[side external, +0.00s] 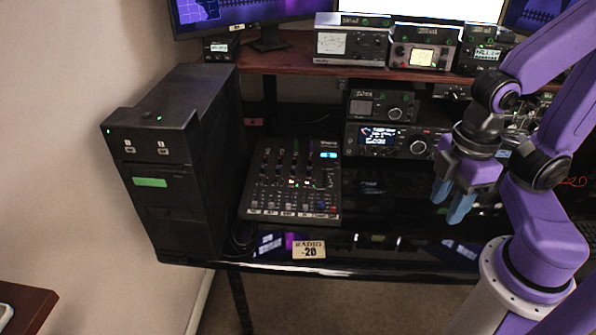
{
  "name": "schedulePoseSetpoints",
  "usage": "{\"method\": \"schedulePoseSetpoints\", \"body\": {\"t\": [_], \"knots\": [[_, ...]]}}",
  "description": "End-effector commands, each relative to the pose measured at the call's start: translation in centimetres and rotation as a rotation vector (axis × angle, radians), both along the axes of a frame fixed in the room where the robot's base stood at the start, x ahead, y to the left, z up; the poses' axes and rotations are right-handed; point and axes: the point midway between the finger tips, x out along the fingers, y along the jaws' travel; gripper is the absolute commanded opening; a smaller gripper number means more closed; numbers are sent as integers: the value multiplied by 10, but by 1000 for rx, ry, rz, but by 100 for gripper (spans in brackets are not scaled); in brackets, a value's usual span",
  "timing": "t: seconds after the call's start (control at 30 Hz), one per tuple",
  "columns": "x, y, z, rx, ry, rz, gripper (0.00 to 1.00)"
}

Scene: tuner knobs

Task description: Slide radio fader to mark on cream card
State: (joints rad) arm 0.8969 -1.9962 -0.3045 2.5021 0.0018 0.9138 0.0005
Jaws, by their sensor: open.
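The cream card (309,250) lies at the desk's front edge and reads "RADIO -20". Behind it is a black mixer (292,180) with rows of small knobs and several faders along its lower part. The fader caps and their scale marks are too small to tell apart, so I cannot tell which one is the radio fader or where it stands. My gripper (453,203) has blue fingers pointing down. It is open and empty, above the desk to the right of the mixer and apart from it.
A tall black computer tower (165,170) stands left of the mixer. Radio sets (392,141) stand behind and right of the mixer, under a brown shelf (285,58) with more instruments. The glossy black desk (385,215) is clear between mixer and gripper.

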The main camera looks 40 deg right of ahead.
Motion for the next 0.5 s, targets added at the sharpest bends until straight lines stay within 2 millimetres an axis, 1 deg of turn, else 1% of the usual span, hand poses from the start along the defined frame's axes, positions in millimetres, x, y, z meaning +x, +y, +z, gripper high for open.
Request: {"method": "schedulePoseSetpoints", "body": {"t": [0.13,0.23,0.37,0.5], "knots": [[5,4,1,-1,1,-29,42],[20,14,2,-2,3,-106,42],[54,33,4,-5,7,-282,42],[97,54,3,-6,12,-495,42]]}}
